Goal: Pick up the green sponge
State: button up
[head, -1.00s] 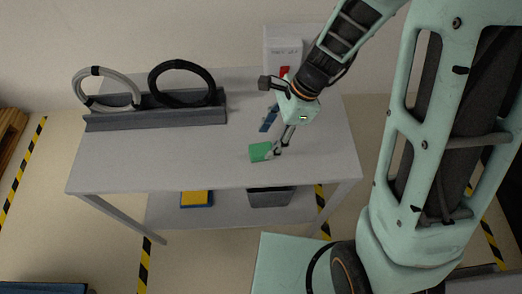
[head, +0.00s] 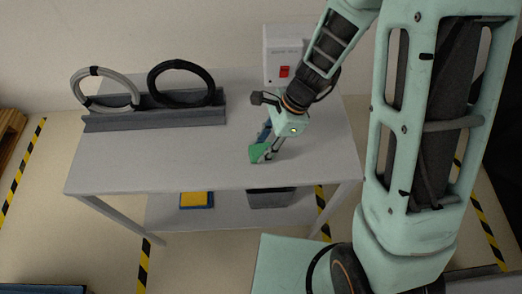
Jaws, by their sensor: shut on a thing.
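The green sponge (head: 256,153) is in the head view, over the front right part of the grey table (head: 180,160). My gripper (head: 265,152) is shut on the sponge, with its fingers reaching down to the sponge's right side. The sponge looks tilted. I cannot tell whether it still touches the tabletop. A blue thing (head: 264,131) shows just behind the fingers and is partly hidden by my gripper.
A grey rail (head: 155,118) with a grey coil (head: 105,104) and a black coil (head: 181,102) stands at the back left. A white box with a red switch (head: 283,71) is at the back right. A lower shelf holds a yellow-and-blue item (head: 196,199) and a grey bin (head: 270,199). The table's left front is clear.

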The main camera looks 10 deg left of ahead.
aim_at(257, 150)
jog(key=shift+r, duration=0.1)
jog(key=shift+r+p, duration=0.75)
jog(key=shift+p, duration=0.05)
notch_tip(257, 150, up, 2)
jog(key=shift+p, duration=0.95)
jog(key=s+d+r+p, duration=0.5)
jog(key=s+d+r, duration=0.3)
jog(key=d, duration=0.3)
jog(key=shift+s+r, duration=0.2)
jog(key=shift+r, duration=0.45)
jog(key=shift+d, duration=0.1)
jog(key=shift+o, duration=1)
jog(key=shift+w, duration=0.1)
jog(key=c, duration=0.4)
